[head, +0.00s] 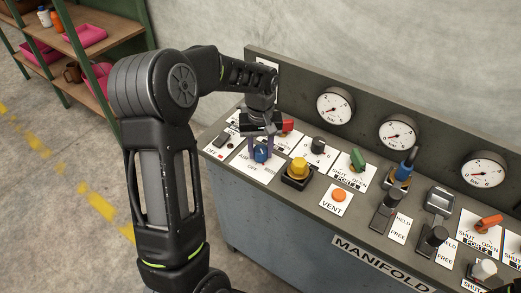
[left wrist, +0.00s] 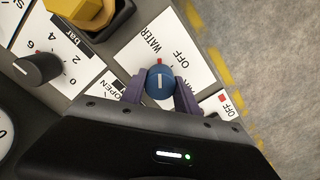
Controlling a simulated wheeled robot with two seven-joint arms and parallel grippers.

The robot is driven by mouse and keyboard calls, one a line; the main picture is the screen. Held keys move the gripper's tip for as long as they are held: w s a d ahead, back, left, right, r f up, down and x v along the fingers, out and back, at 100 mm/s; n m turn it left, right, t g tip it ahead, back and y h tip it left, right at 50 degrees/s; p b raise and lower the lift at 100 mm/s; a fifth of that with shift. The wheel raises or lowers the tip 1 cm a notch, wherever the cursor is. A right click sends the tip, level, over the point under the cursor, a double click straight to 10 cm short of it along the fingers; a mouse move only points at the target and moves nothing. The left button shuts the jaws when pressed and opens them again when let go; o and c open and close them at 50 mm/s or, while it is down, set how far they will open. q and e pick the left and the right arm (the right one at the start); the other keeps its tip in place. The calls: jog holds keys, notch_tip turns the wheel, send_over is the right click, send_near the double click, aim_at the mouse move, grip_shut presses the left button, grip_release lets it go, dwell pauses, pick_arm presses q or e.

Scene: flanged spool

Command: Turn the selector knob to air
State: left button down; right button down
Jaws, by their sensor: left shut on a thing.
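The blue selector knob (head: 262,153) stands on a white plate near the left end of the panel. In the head view the plate reads AIR to the knob's left and OFF in front. My left gripper (head: 262,144) reaches down over it, its purple fingers shut on the knob's sides. In the left wrist view the knob (left wrist: 160,80) sits between the fingertips (left wrist: 160,92). Its white line runs up and down the picture, with a small red mark just above it. WATER and OFF are legible there; AIR is not. My right gripper is in neither view.
A yellow knob (head: 298,169) stands close to the right of the blue knob, with an orange VENT button (head: 339,195) beyond. A black knob (head: 318,145), a green handle (head: 358,158) and a red handle (head: 288,125) are near. Gauges (head: 335,105) line the back.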

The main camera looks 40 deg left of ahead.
aim_at(261, 149)
pick_arm(q)
jog(key=m+b, duration=0.1)
jog(key=m, duration=0.4)
jog(key=shift+m, duration=0.4)
jog(key=m, duration=1)
jog(key=shift+d+m, duration=0.1)
jog(key=shift+m, duration=0.3)
jog(key=m, duration=0.6)
jog(key=c, duration=0.9)
grip_release()
jog(key=shift+r, duration=0.1)
notch_tip(261, 149, up, 8)
jog(key=shift+f+b, duration=0.15)
jog(key=shift+b, duration=0.2)
